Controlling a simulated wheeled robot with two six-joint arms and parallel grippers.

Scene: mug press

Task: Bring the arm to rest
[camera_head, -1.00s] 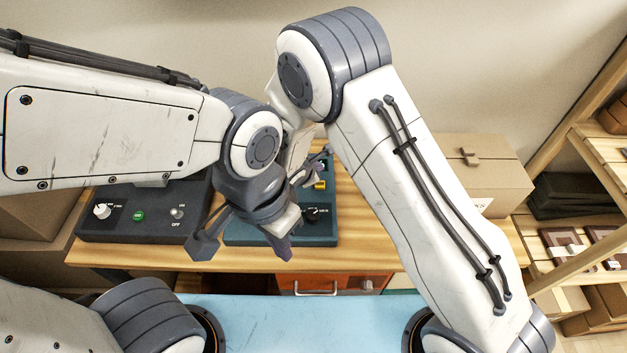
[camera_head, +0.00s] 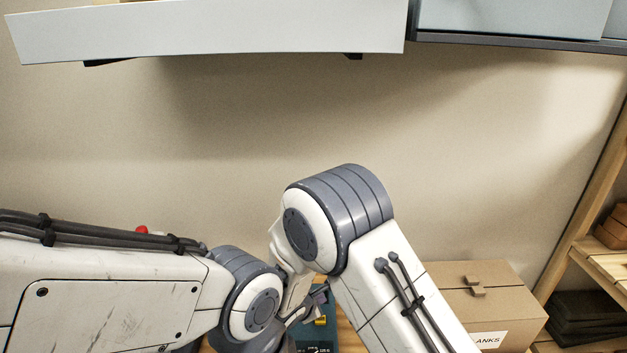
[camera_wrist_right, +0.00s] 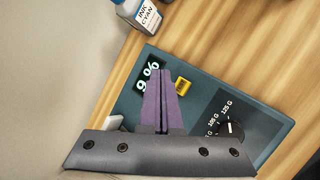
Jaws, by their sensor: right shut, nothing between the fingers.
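My right arm (camera_head: 395,290) comes in from the right with its elbow raised. Its gripper (camera_head: 318,298) is small and partly hidden behind the arms, over the teal control box (camera_head: 318,335). In the right wrist view the purple fingers (camera_wrist_right: 160,75) are pressed together with nothing between them, above the same box (camera_wrist_right: 265,125). My left arm (camera_head: 110,300) reaches in from the left. Its gripper is below the picture edge.
A cardboard box (camera_head: 480,290) stands at the right, near wooden shelving (camera_head: 575,250). A pale shelf (camera_head: 210,35) hangs on the wall above. An ink cyan bottle (camera_wrist_right: 140,15) stands beside the control box on the wooden table (camera_wrist_right: 230,50).

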